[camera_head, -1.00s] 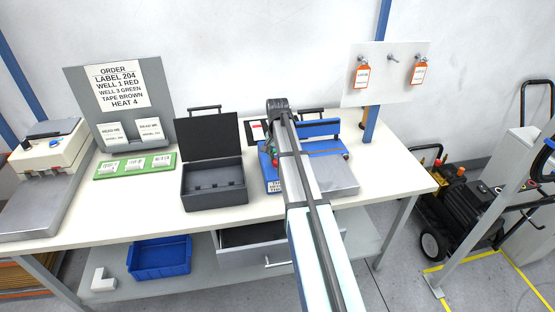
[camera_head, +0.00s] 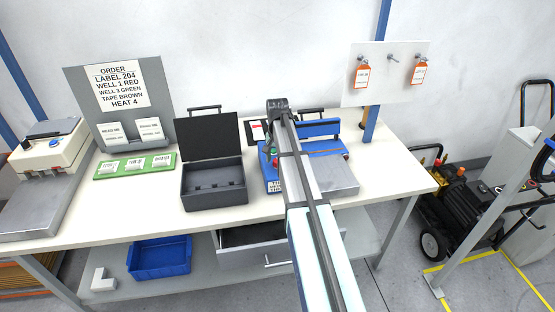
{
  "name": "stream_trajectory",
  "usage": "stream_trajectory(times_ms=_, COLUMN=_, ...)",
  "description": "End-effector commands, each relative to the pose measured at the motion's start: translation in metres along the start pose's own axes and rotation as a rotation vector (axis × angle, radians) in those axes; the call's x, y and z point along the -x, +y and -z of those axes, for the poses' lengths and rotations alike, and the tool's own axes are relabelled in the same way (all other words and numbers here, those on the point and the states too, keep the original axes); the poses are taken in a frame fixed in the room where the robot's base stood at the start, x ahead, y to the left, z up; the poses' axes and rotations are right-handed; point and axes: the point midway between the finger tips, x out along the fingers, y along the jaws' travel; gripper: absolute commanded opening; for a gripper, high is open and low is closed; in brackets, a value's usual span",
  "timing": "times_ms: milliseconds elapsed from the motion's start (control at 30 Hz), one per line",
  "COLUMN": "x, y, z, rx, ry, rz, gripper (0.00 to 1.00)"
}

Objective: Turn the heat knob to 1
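A blue machine (camera_head: 330,146) with a grey plate (camera_head: 335,178) stands on the workbench, right of the centre. My arm reaches over it from the bottom of the picture and covers its left middle part. Small red and green parts show beside the arm, too small to read as a knob or its setting. A cream machine (camera_head: 46,152) with a blue round part (camera_head: 54,143) on top stands at the far left. I cannot tell which part is the heat knob. My gripper's fingers are hidden behind my arm, so their state does not show.
An open black case (camera_head: 214,187) stands left of the blue machine. A green strip (camera_head: 108,171) with white labels lies before a grey order board (camera_head: 77,108) reading HEAT 4. Orange tags hang on a white panel (camera_head: 393,84). Bare white benchtop (camera_head: 394,180) lies at right.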

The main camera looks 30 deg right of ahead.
Motion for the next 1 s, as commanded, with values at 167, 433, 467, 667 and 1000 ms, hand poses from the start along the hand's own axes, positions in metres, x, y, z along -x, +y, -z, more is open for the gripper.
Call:
stream_trajectory(times_ms=167, x=0.005, y=0.0, z=0.001, rx=0.0, ry=0.001, rz=0.001, gripper=0.64)
stream_trajectory(times_ms=433, x=0.044, y=-0.001, z=0.002, rx=0.0, ry=0.003, rz=0.002, gripper=0.64)
stream_trajectory(times_ms=467, x=0.05, y=-0.001, z=0.001, rx=0.0, ry=0.003, rz=0.002, gripper=0.64)
stream_trajectory(times_ms=667, x=0.088, y=-0.001, z=0.001, rx=0.0, ry=0.003, rz=0.002, gripper=0.64)
stream_trajectory(times_ms=1000, x=0.119, y=0.0, z=0.0, rx=0.0, ry=0.0, rz=0.0, gripper=0.64)
